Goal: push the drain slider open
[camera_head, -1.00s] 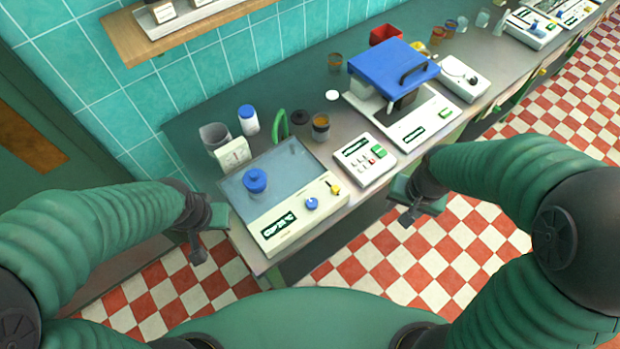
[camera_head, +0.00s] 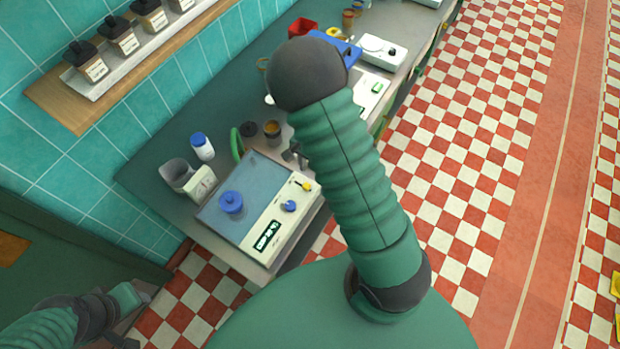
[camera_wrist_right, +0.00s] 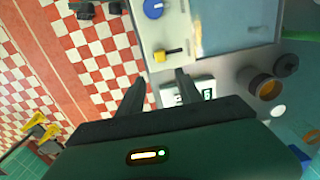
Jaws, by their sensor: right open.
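The yellow drain slider (camera_head: 304,185) sits on the cream front panel of the bath device (camera_head: 262,232), near its right end, beside a blue knob (camera_head: 288,206). In the right wrist view the yellow slider (camera_wrist_right: 168,53) lies just beyond my fingertips, with a gap. My right gripper (camera_head: 294,155) is at the device's right end, partly hidden by my arm; in the wrist view (camera_wrist_right: 160,86) its fingers are apart and empty. My left gripper (camera_head: 134,318) is at lower left over the floor, away from the device, its fingers apart.
My right arm hides part of the bench. Checkered floor lies open in front.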

